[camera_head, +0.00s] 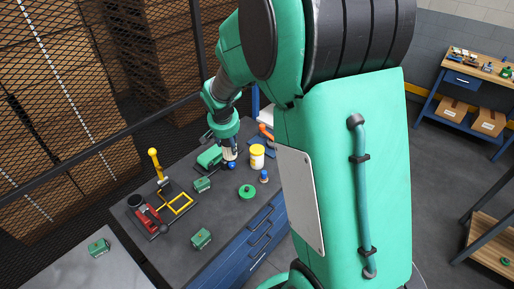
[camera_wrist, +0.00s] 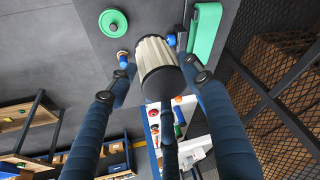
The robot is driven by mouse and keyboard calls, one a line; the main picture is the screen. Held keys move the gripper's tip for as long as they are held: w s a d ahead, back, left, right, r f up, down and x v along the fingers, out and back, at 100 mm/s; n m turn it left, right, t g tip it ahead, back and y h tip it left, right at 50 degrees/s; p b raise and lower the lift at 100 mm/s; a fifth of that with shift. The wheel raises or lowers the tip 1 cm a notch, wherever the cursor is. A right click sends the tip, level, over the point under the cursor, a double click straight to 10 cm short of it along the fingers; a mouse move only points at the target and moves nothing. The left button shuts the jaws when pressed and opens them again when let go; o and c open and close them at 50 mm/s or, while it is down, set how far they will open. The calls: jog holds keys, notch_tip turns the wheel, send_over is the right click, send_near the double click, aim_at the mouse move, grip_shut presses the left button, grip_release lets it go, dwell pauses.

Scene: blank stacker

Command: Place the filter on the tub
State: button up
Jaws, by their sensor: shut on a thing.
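The filter (camera_wrist: 157,66) is a pale pleated cylinder with dark ends. My gripper (camera_wrist: 160,82) is shut on it, its dark blue fingers around the sides in the wrist view. In the head view the filter (camera_head: 229,150) hangs below my green wrist, above the workbench. The tub (camera_head: 257,157) is white with a yellow band and stands upright on the bench, just right of the filter and apart from it. I cannot make out the tub in the wrist view.
The grey bench (camera_head: 222,208) also holds a green disc (camera_head: 247,191), a small blue-and-orange item (camera_head: 264,176), green blocks (camera_head: 201,238), a yellow frame (camera_head: 180,203) and a red tool (camera_head: 148,217). A green machine (camera_head: 210,157) is close left of the filter. Mesh fencing stands behind.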

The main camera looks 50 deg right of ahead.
jog(key=s+d+m+p, duration=0.2)
jog(key=s+d+m, duration=0.1)
jog(key=s+d, duration=0.65)
jog(key=shift+g+h, duration=0.3)
jog(key=shift+g, duration=0.1)
jog(key=f, duration=0.3)
jog(key=a+f, duration=0.1)
jog(key=f, duration=0.1)
jog(key=shift+s, duration=0.15)
jog(key=w+d+f+p, duration=0.1)
jog(key=w+d, duration=0.9)
jog(key=w, duration=0.2)
jog(key=shift+d+f, duration=0.25)
jog(key=shift+d, duration=0.1)
jog(key=shift+f, duration=0.1)
jog(key=shift+f, duration=1.65)
jog(key=shift+f, duration=0.1)
